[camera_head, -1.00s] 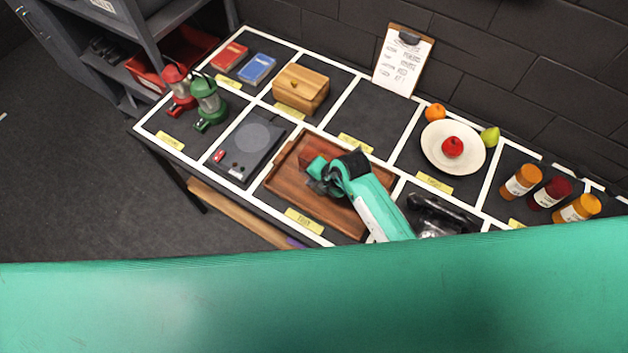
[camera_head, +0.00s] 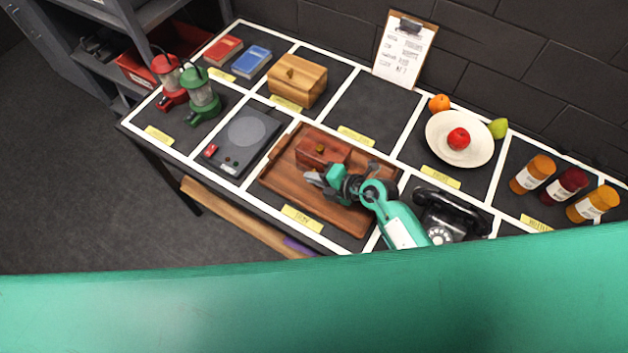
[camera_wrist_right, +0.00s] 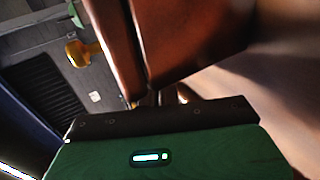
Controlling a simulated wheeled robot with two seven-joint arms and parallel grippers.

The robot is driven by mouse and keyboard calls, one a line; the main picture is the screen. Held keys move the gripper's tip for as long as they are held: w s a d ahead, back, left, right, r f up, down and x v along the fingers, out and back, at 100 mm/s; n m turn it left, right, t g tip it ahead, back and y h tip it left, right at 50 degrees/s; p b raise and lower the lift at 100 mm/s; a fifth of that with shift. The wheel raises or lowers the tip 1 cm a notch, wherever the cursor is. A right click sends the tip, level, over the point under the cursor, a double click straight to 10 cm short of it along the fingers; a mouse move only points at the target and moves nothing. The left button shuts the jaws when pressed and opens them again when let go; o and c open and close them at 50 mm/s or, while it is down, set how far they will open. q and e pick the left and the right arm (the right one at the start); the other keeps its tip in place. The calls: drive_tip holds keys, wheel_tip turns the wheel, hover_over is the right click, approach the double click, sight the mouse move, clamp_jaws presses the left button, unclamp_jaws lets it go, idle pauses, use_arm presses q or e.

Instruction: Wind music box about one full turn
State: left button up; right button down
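A small reddish-brown wooden box (camera_head: 322,151) with a brass knob on top sits in the brown wooden tray (camera_head: 282,182); I take it to be the music box. In the right wrist view the reddish-brown box (camera_wrist_right: 185,35) fills the upper middle, very close, with a dark seam. My right gripper (camera_head: 314,179) is at the near side of the box, low over the tray. Its fingers are small and partly hidden, so I cannot tell whether they are open or touch the box. My left gripper is not in view.
A black telephone (camera_head: 450,214) stands right of the tray, close to my right arm. A dark hotplate-like device (camera_head: 243,142) is left of it. A light wooden box (camera_head: 297,82), lanterns (camera_head: 203,95), a plate (camera_head: 442,125) and bottles (camera_head: 533,174) stand around.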

drive_tip(key=shift+y, duration=0.3)
drive_tip(key=shift+t, duration=0.3)
drive_tip(key=c, duration=1.6)
unclamp_jaws()
drive_tip(key=shift+c, duration=0.2)
drive_tip(key=shift+s+d+b, duration=0.1)
drive_tip(key=shift+b, duration=0.2)
drive_tip(key=b+v, duration=0.2)
drive_tip(key=v, duration=1.1)
drive_tip(key=shift+d, duration=0.25)
drive_tip(key=shift+s+r, duration=0.15)
